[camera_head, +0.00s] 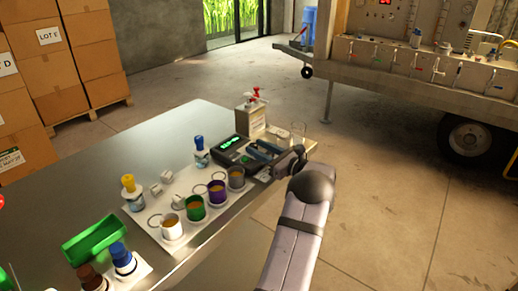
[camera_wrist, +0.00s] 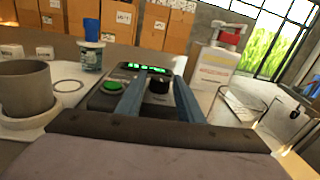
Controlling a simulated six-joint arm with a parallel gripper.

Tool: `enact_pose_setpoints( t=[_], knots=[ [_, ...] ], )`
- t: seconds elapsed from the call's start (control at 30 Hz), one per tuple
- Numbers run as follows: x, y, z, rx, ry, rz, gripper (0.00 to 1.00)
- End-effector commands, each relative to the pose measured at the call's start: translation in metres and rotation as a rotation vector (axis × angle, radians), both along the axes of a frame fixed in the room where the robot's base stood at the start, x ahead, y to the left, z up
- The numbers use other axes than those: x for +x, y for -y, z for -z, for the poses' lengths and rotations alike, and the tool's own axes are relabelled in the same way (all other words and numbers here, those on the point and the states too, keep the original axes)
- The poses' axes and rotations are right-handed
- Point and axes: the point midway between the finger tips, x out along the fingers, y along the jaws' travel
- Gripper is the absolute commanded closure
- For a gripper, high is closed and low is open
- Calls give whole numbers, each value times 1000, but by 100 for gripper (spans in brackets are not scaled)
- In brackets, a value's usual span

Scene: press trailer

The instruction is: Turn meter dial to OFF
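The meter (camera_head: 230,143) is a dark box with a lit green display, lying on the metal table. In the wrist view its display (camera_wrist: 147,68) is at the back, with a green button (camera_wrist: 113,87) at the left and a black dial (camera_wrist: 158,84) to the right. My gripper (camera_wrist: 159,80) is open, with its blue fingers pointing at the meter. The dial shows between the two fingers; I cannot tell whether they touch it. The dial's pointer and markings are too small to read. In the head view my gripper (camera_head: 252,150) reaches the meter from the right.
Several cups, including a grey cup (camera_wrist: 27,90), stand left of the meter. A blue-capped jar (camera_head: 201,152) is behind left. A white can with a red top (camera_head: 252,118) stands behind right. A wire stand (camera_wrist: 245,108) is close on the right.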

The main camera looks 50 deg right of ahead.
Motion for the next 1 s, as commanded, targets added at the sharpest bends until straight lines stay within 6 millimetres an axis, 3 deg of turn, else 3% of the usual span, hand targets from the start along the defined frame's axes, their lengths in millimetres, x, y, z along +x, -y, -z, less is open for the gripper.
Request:
enact_pose_setpoints(
  t=[0.03, 0.1, 1.0],
  knots=[
    [0, 0, 0, 0, 0, 0, 80],
    [0, 0, 0, 0, 0, 0, 96],
    [2, 10, -2, -5, 13, -215, 97]
  ],
)
